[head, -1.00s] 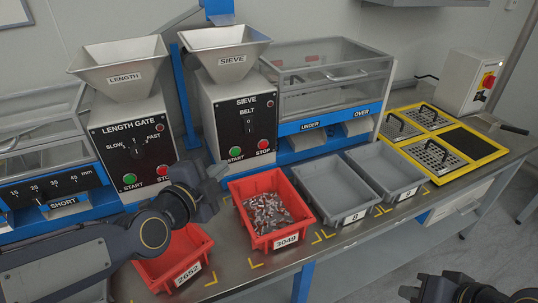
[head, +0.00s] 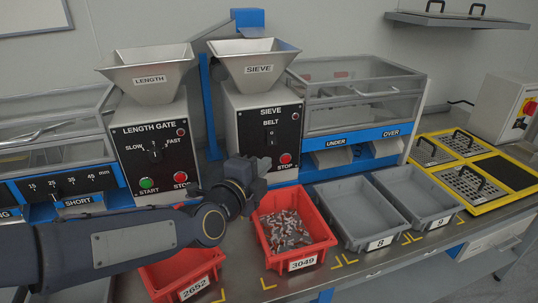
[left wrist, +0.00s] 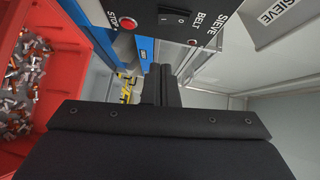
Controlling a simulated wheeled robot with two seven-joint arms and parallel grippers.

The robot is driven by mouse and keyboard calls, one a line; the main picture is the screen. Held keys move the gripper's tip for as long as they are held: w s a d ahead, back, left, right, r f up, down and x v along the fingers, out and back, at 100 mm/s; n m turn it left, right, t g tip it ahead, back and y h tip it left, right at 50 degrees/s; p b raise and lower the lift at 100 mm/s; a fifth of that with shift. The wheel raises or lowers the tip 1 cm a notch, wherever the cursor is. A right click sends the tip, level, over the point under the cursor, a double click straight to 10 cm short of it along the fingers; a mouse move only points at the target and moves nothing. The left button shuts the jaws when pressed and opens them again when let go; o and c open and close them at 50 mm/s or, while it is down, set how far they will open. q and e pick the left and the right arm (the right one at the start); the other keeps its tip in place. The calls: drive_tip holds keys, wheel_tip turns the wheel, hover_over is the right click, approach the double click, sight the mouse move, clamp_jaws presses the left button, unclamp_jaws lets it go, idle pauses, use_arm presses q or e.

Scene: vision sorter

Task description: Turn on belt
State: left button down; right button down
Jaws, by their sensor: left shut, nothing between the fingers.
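The sieve machine's black panel (head: 257,128) stands behind the red bin and carries the belt switch (head: 271,137), marked BELT. In the left wrist view the belt switch (left wrist: 172,19) is a small black rocker near the top edge. A red STOP button (head: 285,159) sits low on the panel; it also shows in the left wrist view (left wrist: 128,23). My left gripper (head: 258,165) is shut and empty, low in front of the panel and below the switch. It hides the panel's lower left part. Its fingers also show in the left wrist view (left wrist: 163,78). My right gripper is out of view.
Red bin 3049 (head: 318,250) with small metal parts lies just below my left gripper. Red bin 2652 (head: 200,268) is partly behind my left arm. Grey bins 8 (head: 350,212) and 9 (head: 425,200) stand to the right. The length gate panel (head: 155,155) is at left.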

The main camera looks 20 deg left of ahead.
sight(276, 143)
use_arm(q)
drive_tip(key=w+b, duration=0.1)
drive_tip(key=w, duration=0.2)
drive_tip(key=w+b, duration=0.2)
drive_tip(key=w+a+f+b, duration=0.1)
drive_tip(key=w+b, duration=0.1)
drive_tip(key=w, duration=0.1)
drive_tip(key=shift+w+f, duration=0.1)
drive_tip(key=shift+w, duration=0.2)
drive_tip(key=shift+w+a, duration=0.1)
